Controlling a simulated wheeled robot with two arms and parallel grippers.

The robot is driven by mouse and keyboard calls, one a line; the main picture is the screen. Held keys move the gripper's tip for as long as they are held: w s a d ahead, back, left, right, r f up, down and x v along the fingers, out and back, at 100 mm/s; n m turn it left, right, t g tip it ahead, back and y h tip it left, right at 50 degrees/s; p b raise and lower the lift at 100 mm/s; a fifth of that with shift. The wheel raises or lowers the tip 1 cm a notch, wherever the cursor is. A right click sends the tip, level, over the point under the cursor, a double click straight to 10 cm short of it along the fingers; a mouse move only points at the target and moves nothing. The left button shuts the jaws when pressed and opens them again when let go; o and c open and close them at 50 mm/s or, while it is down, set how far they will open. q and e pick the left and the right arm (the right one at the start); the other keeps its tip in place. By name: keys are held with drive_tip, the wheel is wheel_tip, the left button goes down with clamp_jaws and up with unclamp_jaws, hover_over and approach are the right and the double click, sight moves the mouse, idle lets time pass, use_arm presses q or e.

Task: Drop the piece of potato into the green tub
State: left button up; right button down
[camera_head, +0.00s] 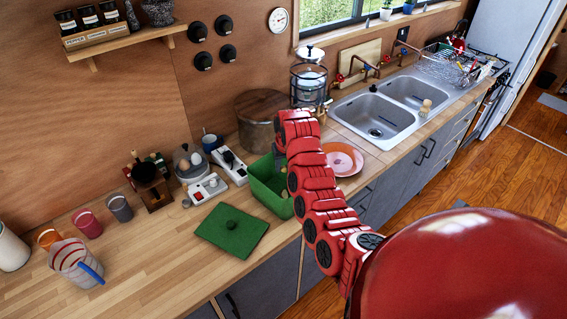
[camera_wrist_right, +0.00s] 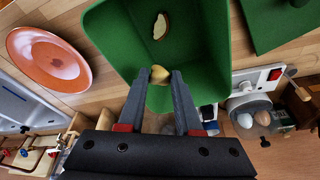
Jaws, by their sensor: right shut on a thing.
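The green tub (camera_head: 268,196) stands open on the wooden counter, and its inside (camera_wrist_right: 187,62) fills the upper middle of the right wrist view. My right gripper (camera_wrist_right: 159,79) points down over the tub, shut on a small yellow piece of potato (camera_wrist_right: 159,74). The potato piece is between the fingertips, above the tub's opening. Another pale piece with a brown edge (camera_wrist_right: 160,26) lies inside the tub. In the head view my right gripper (camera_head: 280,160) is partly hidden by my arm, and the held piece cannot be made out. My left gripper is not in view.
An orange-pink plate (camera_head: 343,159) is to the tub's right, before the sink (camera_head: 373,116). White sockets (camera_head: 208,188) and an egg holder (camera_head: 188,163) stand to its left.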

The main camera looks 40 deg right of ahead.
drive_tip(key=c, duration=0.5)
unclamp_jaws()
drive_tip(key=v, duration=1.7)
drive_tip(key=shift+s+r, duration=0.15)
drive_tip(key=shift+r, duration=0.1)
